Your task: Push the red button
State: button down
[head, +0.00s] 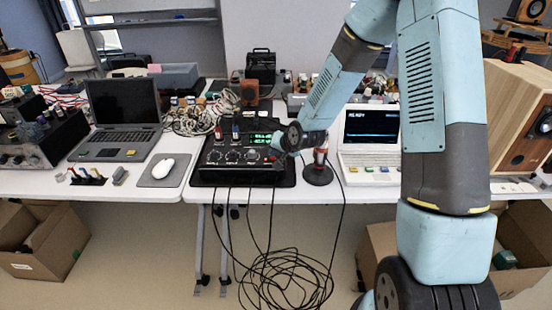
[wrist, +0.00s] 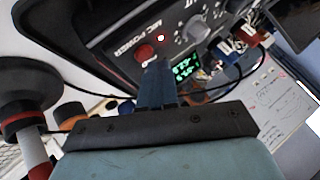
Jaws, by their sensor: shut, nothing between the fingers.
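The red button (wrist: 144,52) is a round red cap on the black control box (wrist: 112,36), beside the label "MIC POWER", in the wrist view.
A microphone stand (head: 318,174) stands close right of the box. A white laptop (head: 370,140) is right of it. A mouse (head: 163,168) on a grey pad and a dark laptop (head: 125,115) are to the left. Cables hang off the table's front edge.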

aim_at(275, 159)
jog(key=shift+f, duration=0.5)
dwell(0.6)
jog(key=shift+r, duration=0.95)
jog(key=shift+r, duration=3)
